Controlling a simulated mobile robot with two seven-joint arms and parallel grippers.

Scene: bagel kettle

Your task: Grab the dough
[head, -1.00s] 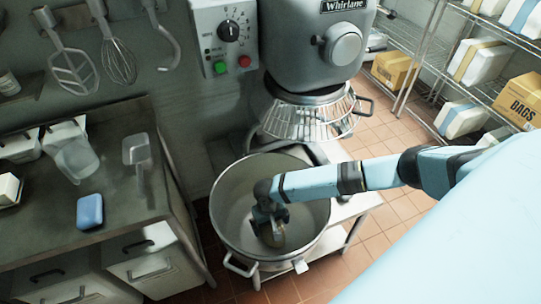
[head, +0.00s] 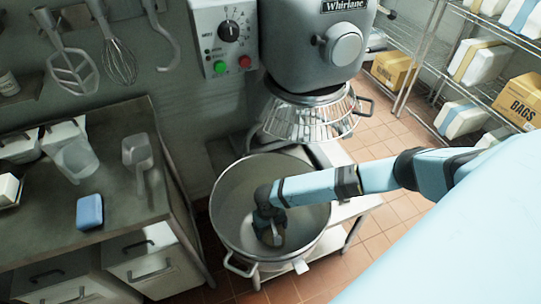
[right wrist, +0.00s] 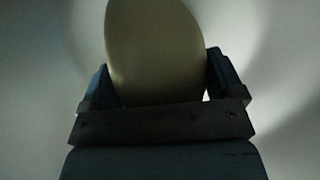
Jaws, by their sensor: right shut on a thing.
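The dough (head: 276,238) is a pale tan lump inside the large steel mixing bowl (head: 225,215) in the head view. My right gripper (head: 271,235) reaches down into the bowl and is shut on the dough. In the right wrist view the dough (right wrist: 155,55) is a smooth, rounded, dim shape between the two dark fingers of the gripper (right wrist: 155,85). The pale bowl surface lies behind it. I cannot tell whether the dough touches the bowl floor. My left gripper is not in view.
The mixer head (head: 318,50) with its wire guard (head: 310,115) hangs just behind the bowl. A steel counter (head: 130,195) at left holds a blue block (head: 90,212), a scoop (head: 138,152) and clear containers. Wire shelves with boxes (head: 392,68) stand at right.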

